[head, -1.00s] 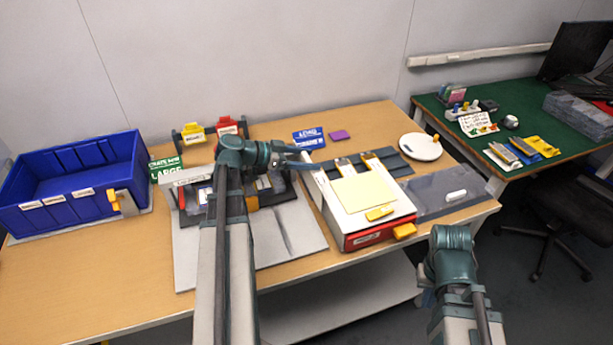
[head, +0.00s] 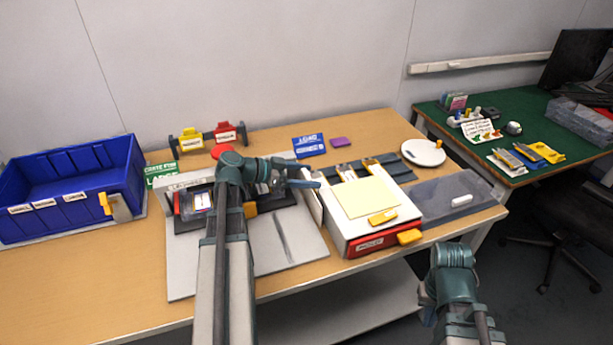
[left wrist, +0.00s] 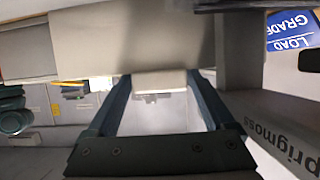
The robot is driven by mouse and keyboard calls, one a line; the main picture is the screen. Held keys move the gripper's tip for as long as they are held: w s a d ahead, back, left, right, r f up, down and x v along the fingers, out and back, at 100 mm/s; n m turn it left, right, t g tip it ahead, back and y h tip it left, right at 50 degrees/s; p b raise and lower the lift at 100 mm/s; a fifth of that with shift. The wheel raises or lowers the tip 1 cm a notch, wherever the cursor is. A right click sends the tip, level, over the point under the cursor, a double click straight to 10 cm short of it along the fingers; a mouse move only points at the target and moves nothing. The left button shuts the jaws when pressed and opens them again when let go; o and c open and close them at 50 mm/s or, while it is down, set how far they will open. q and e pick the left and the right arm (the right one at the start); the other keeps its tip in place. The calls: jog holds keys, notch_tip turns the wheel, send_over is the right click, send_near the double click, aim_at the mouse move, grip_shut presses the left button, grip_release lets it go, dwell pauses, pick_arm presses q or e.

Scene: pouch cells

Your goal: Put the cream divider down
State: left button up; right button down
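The cream divider (head: 364,197), a pale yellow square sheet, lies flat on top of the white box (head: 352,229) in the head view. My left gripper (head: 314,184) is just left of the box and apart from the divider. In the left wrist view its two fingers (left wrist: 160,80) stand apart, with no cream sheet between them. A pale block shows between or beyond the tips; I cannot tell its depth. My right gripper (head: 427,303) is low in front of the table, mostly hidden by its own wrist.
A yellow tab (head: 382,217) lies at the divider's front edge. A grey board (head: 290,262) is left of the box, a dark tray (head: 450,196) right of it. A blue crate (head: 120,165) stands far left, and a white plate (head: 423,153) behind right.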

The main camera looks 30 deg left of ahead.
pick_arm(q)
jog(key=shift+r, duration=0.3)
jog(key=p+v, duration=0.3)
jog(key=v, duration=0.4)
jog(key=shift+s+a, duration=0.15)
jog(key=shift+o, duration=0.2)
notch_tip(320, 180, up, 8)
jog(key=p, duration=0.7)
notch_tip(320, 180, down, 9)
jog(key=b, duration=0.8)
jog(key=shift+b, duration=0.3)
jog(key=shift+w+d+r, duration=0.1)
jog(key=shift+w+d, duration=0.25)
jog(key=shift+w, duration=0.1)
jog(key=b+x, duration=0.2)
jog(key=x, duration=0.4)
jog(key=shift+d, duration=0.1)
